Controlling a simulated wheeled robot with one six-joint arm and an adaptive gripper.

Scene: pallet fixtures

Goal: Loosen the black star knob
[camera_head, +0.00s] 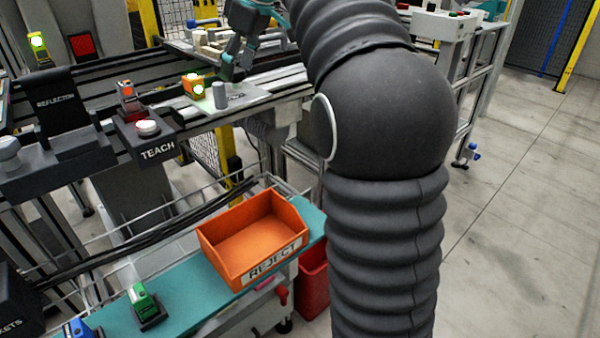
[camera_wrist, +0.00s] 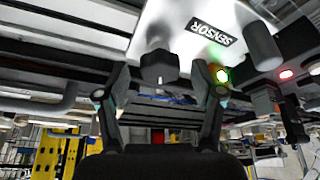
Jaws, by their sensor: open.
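A dark knob (camera_wrist: 158,68) shows in the wrist view under the pale plate marked SENSOR (camera_wrist: 165,28). I take it for the black star knob, though its lobes are hard to make out. My gripper (camera_wrist: 160,80) is open, with one finger on each side of the knob and visible gaps between; I see no contact. The knob cannot be made out there.
A grey post (camera_head: 220,95) and an orange sensor (camera_head: 194,86) with a lit green lamp stand on the plate close to my gripper. Dark rails run behind. A TEACH button box (camera_head: 146,140) is to the left; an orange REJECT bin (camera_head: 252,238) is below.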

